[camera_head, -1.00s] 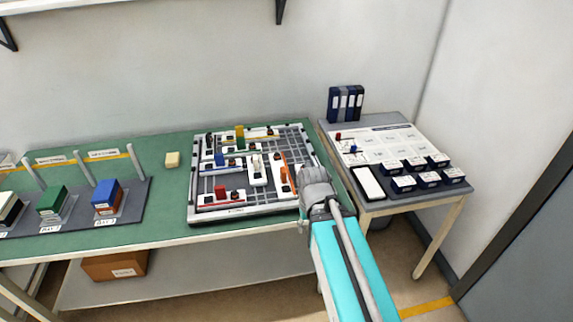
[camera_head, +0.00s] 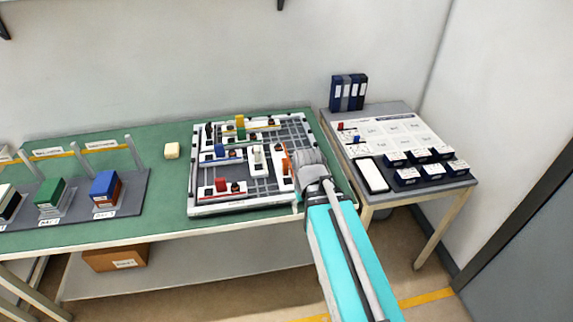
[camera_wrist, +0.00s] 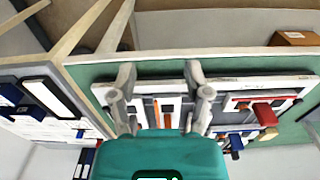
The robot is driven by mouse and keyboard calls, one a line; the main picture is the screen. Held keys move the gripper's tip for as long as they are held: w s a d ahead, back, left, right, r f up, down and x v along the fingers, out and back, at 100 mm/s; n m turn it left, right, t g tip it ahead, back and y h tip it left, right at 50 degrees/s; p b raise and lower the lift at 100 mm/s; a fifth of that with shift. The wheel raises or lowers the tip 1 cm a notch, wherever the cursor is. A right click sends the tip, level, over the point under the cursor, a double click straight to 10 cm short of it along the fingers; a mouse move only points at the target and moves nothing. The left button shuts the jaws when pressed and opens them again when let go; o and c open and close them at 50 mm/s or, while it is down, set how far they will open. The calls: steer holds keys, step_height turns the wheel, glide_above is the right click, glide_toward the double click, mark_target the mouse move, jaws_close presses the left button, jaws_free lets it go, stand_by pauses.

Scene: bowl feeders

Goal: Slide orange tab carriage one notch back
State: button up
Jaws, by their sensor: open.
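The orange tab (camera_head: 286,161) stands on a white carriage near the right side of the gridded board, partly hidden beside my gripper (camera_head: 308,166). My gripper is over the board's right edge, just right of the tab in the head view. In the wrist view my gripper (camera_wrist: 163,92) has its two fingers spread wide apart. A narrow orange strip (camera_wrist: 156,113) shows between them, over the board. I cannot tell whether a finger touches the tab.
The board (camera_head: 235,209) also carries red (camera_head: 221,185), blue (camera_head: 220,151), white (camera_head: 257,155), green and yellow tabs on carriages. A side table (camera_head: 397,107) with dark boxes stands at right.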

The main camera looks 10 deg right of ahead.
mark_target(285, 162)
steer(key=w+r+t+p, duration=0.1)
steer(key=w+r+t, duration=0.1)
steer(key=w, duration=0.9)
steer(key=w+r+t+p, duration=0.2)
steer(key=w, duration=1)
steer(key=shift+a+r, duration=0.3)
steer(key=shift+a, duration=0.05)
steer(key=shift+f, duration=0.15)
steer(key=b+x, duration=1.2)
steer(key=x, duration=0.1)
steer(key=shift+w+f+b, duration=0.2)
steer(key=shift+w+b, duration=0.05)
steer(key=shift+b, duration=0.1)
jaws_close()
